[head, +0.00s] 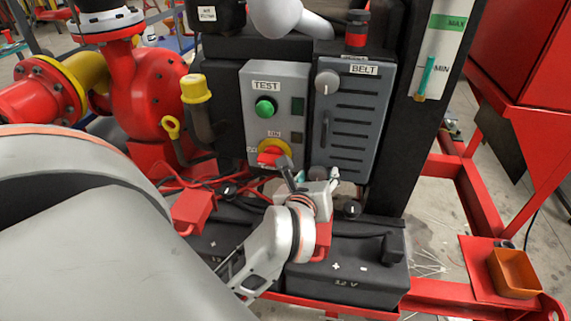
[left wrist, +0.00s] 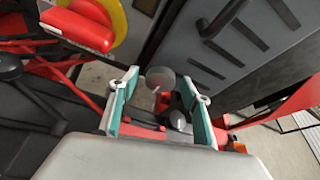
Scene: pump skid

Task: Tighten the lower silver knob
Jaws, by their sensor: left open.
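The lower silver knob (head: 318,172) is at the bottom left of the grey BELT cover (head: 353,125), mostly hidden by my left gripper in the head view. In the left wrist view the round grey knob (left wrist: 160,78) shows between and beyond the fingertips. My left gripper (head: 317,181) is open, with its teal-lined fingers (left wrist: 158,100) on either side of the knob in that view. I cannot tell whether a finger touches it. The upper silver knob (head: 327,83) is at the cover's top left. My right gripper is not in view.
A red rotary switch on a yellow plate (head: 273,149) sits close left of the gripper, below the green TEST button (head: 265,108). Black batteries (head: 350,270) and a black knob (head: 351,208) lie below. An orange bin (head: 513,273) stands at the right.

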